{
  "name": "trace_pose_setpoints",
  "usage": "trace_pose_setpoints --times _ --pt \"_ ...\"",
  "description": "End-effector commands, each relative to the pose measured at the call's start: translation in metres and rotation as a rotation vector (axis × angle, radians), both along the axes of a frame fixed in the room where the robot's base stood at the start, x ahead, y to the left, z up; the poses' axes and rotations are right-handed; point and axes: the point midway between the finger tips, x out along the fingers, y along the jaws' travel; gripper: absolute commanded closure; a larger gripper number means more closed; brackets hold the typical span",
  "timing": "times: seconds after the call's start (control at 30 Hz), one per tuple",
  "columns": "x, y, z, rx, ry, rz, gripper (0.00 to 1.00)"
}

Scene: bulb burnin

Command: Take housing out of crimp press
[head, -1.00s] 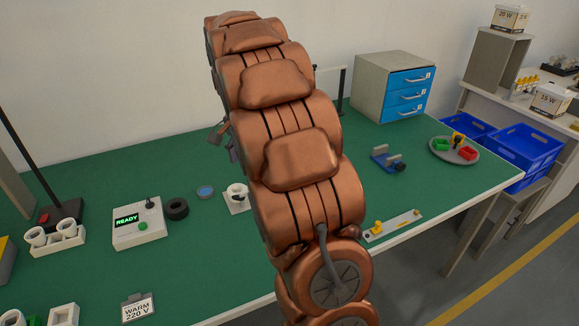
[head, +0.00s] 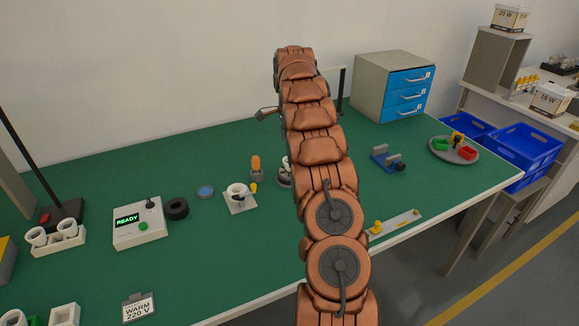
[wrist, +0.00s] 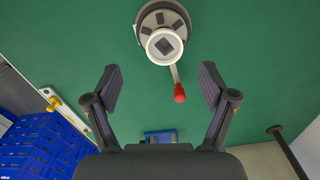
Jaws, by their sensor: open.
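The crimp press (wrist: 150,17) is a round grey and white base at the top of the wrist view, with a lever ending in a red knob (wrist: 179,93). A white round housing (wrist: 153,50) with a dark square centre sits at the press. I cannot tell how deeply it is seated. In the head view, the press (head: 285,180) is mostly hidden behind my arm. My gripper (wrist: 160,82) is open and empty, its fingers wide apart. In the wrist picture the housing lies above and between the fingertips, apart from them.
A white socket fixture (head: 240,206) and an orange-topped stand (head: 256,166) are left of my arm. A blue-grey vise (head: 385,160), drawer cabinet (head: 370,80) and round tray (head: 440,153) stand right. A pale strip with a yellow knob (head: 395,222) lies at the front edge.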

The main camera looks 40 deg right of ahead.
Motion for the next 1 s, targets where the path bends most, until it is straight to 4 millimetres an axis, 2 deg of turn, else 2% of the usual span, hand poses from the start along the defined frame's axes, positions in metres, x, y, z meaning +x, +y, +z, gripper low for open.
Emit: trace_pose_setpoints --times 0.47,0.8,1.0 --pt "0.0 -0.004 -0.031 0.001 0.0 -0.01 0.17" --pt "0.004 -0.005 -0.068 0.002 0.0 -0.008 0.17" --pt "0.004 -0.005 -0.079 0.002 -0.001 -0.008 0.17"
